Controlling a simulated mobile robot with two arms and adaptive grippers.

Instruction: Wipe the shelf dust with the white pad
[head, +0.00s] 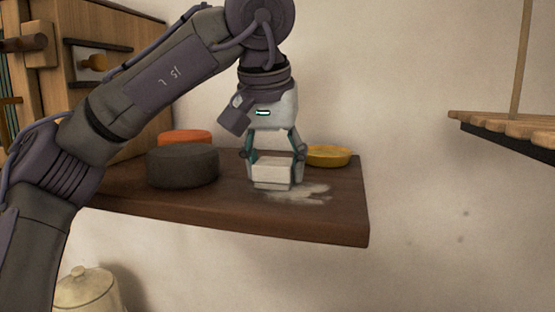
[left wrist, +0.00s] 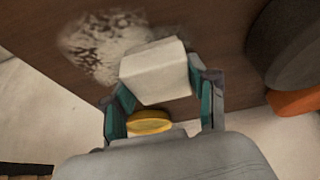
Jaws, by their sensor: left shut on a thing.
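The white pad (head: 271,172) is a pale block held between the fingers of my left gripper (head: 272,158), low over the dark wooden shelf (head: 340,222). It also shows between the fingers in the left wrist view (left wrist: 155,72). A pale dust patch (head: 305,193) lies on the shelf in front of the pad and to its right. In the left wrist view the dust (left wrist: 95,45) looks speckled and lies left of the pad. I cannot tell whether the pad touches the shelf. My right gripper does not show.
A dark round pot (head: 182,166) and an orange round thing (head: 186,137) stand left of the gripper. A yellow dish (head: 328,156) sits behind it to the right. A slatted wooden rack (head: 505,128) hangs at the right. A cream jar (head: 87,290) is below the shelf.

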